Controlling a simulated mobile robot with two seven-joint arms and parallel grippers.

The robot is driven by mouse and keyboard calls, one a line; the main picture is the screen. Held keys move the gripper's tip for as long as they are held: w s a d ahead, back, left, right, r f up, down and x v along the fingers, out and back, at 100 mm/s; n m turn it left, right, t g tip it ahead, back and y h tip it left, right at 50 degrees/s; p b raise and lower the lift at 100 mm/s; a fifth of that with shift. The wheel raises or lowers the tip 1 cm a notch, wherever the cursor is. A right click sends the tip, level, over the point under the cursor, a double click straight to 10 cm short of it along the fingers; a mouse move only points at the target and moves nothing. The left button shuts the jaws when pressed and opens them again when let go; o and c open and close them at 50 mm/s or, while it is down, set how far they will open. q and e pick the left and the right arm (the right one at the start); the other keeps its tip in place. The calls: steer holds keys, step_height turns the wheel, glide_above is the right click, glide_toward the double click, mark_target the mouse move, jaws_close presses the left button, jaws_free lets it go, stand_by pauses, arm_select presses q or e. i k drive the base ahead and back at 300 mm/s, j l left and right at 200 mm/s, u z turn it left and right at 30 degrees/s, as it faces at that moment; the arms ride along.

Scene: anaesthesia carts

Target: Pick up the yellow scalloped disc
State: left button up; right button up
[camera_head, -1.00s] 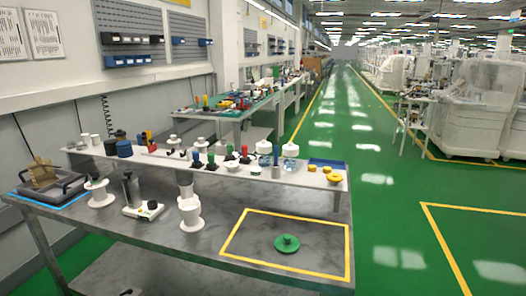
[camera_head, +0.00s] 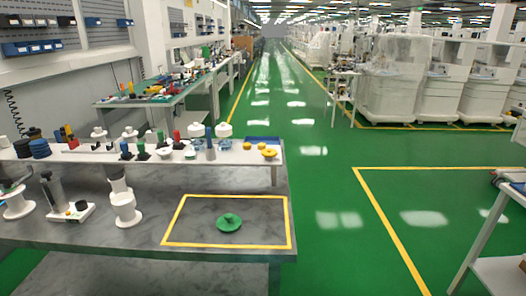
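Two small yellow pieces sit at the right end of the white raised shelf (camera_head: 225,157) along the back of the grey bench. The nearer, wider yellow piece (camera_head: 269,153) looks disc-like. The other yellow piece (camera_head: 261,146) is smaller and just behind it. Scallops are too small to make out, so I cannot tell for certain which is the scalloped disc. Neither of my grippers is in the head view.
A green knobbed disc (camera_head: 229,223) lies inside a yellow taped rectangle (camera_head: 180,206) on the bench. A blue tray (camera_head: 262,139) is behind the yellow pieces. White spools stand at the left. Green floor right of the bench is open; another table (camera_head: 500,204) stands far right.

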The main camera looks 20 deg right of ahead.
mark_target(267, 153)
steer(key=i+l+u, duration=0.1)
steer(key=l, duration=0.25)
steer(key=i+l, duration=0.25)
steer(key=i+l+u, duration=0.15)
steer(key=l, duration=0.3)
steer(key=i+l+u, duration=0.1)
steer(key=l, duration=0.25)
steer(key=i+l, duration=0.15)
steer(key=l, duration=0.25)
steer(key=i+l+u, duration=0.15)
steer(key=l, duration=0.25)
